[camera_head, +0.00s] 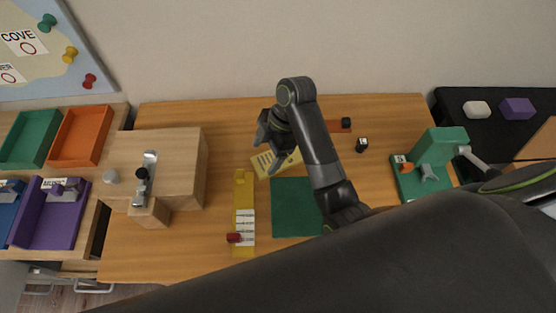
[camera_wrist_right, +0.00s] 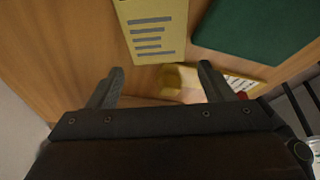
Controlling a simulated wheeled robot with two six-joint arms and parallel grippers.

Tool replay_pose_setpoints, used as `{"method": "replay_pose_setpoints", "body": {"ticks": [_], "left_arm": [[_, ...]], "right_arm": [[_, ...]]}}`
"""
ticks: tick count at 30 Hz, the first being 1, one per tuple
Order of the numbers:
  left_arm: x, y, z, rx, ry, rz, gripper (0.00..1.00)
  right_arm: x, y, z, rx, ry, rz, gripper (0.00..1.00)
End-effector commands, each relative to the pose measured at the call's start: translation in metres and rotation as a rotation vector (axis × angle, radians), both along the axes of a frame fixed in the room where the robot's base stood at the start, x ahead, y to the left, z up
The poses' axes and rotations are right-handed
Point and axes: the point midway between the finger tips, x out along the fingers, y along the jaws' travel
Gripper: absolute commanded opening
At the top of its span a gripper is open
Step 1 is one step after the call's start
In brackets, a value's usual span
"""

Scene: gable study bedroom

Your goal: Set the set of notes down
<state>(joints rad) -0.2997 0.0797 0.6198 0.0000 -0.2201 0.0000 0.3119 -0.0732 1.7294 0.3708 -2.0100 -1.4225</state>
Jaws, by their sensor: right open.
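My right gripper (camera_head: 272,158) is open and hangs over the desk by the notes. In the right wrist view the open, empty fingers (camera_wrist_right: 160,70) show, with the notes (camera_wrist_right: 157,32) lying flat beyond them. The notes are not between the fingers. My left gripper is not in view.
A yellow holder with white strips (camera_head: 243,190) and a red piece (camera_head: 234,238) stands left of the mat. A wooden box (camera_head: 180,150) is farther left, beside coloured trays (camera_head: 80,135). A green device (camera_head: 440,147) and a small black cube (camera_head: 361,145) are right.

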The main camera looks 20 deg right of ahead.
Motion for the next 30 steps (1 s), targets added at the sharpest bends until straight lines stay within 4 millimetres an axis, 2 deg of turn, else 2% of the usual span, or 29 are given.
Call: {"method": "replay_pose_setpoints", "body": {"ticks": [1, 9, 20, 27, 29, 30], "left_arm": [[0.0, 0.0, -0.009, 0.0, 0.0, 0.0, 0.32], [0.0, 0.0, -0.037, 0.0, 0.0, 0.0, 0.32], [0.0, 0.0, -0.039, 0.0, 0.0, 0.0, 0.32], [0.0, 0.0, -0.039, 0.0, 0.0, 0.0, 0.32], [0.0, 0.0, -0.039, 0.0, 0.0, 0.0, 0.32], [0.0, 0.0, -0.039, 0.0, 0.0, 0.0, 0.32]], "right_arm": [[0.0, 0.003, -0.009, 0.002, 0.0, 0.001, 0.75], [0.001, 0.016, -0.037, 0.002, 0.0, 0.001, 0.75], [0.0, 0.019, -0.04, 0.0, 0.0, 0.0, 0.73], [0.0, 0.018, -0.04, 0.0, 0.0, 0.0, 0.42], [0.0, 0.018, -0.04, 0.0, 0.0, 0.0, 0.34], [0.0, 0.018, -0.04, 0.0, 0.0, 0.0, 0.34]]}}
